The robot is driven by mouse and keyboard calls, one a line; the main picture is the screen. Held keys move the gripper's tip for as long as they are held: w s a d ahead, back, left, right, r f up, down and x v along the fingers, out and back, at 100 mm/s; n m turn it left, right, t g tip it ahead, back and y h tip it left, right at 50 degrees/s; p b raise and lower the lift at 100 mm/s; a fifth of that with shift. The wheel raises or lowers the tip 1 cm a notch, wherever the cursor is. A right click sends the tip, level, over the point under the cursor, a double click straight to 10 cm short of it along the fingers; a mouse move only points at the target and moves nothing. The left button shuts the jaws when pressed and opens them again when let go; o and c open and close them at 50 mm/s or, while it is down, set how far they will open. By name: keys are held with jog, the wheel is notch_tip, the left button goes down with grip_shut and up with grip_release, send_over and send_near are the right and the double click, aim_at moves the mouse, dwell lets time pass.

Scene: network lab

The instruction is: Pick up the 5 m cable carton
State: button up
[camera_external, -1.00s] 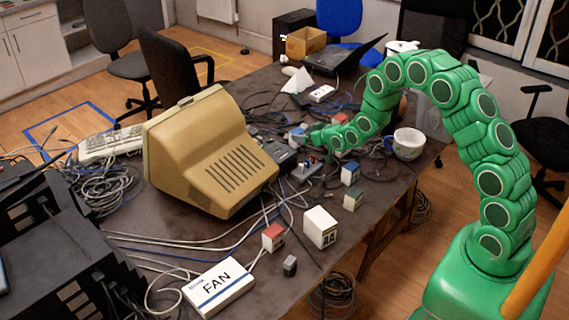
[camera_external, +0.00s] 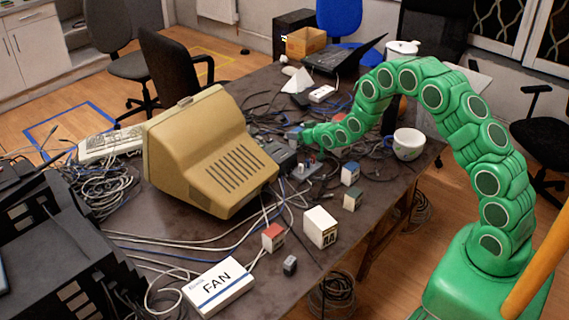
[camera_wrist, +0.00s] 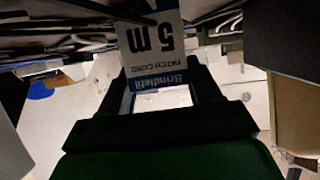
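The 5 m cable carton (camera_wrist: 155,45) fills the top middle of the wrist view, white with a blue band, its "5 m" and "PATCH CORD" print upside down. In the external view a small grey-blue box at my gripper's tip (camera_external: 295,134) appears to be this carton, partly hidden. My gripper (camera_external: 307,135) is low over the table, right of the beige monitor. In the wrist view its dark fingers (camera_wrist: 160,85) stand apart on both sides of the carton's near end. Contact with the carton's sides cannot be made out.
The beige monitor (camera_external: 210,150) stands close on the left. Grey devices (camera_external: 305,173), loose cables, small boxes (camera_external: 350,173) and a white mug (camera_external: 407,144) surround the gripper. A FAN box (camera_external: 218,287) and AA box (camera_external: 320,227) lie toward the front.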

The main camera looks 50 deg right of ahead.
jog(key=c, duration=0.5)
jog(key=shift+r, duration=0.1)
jog(key=shift+c, duration=0.2)
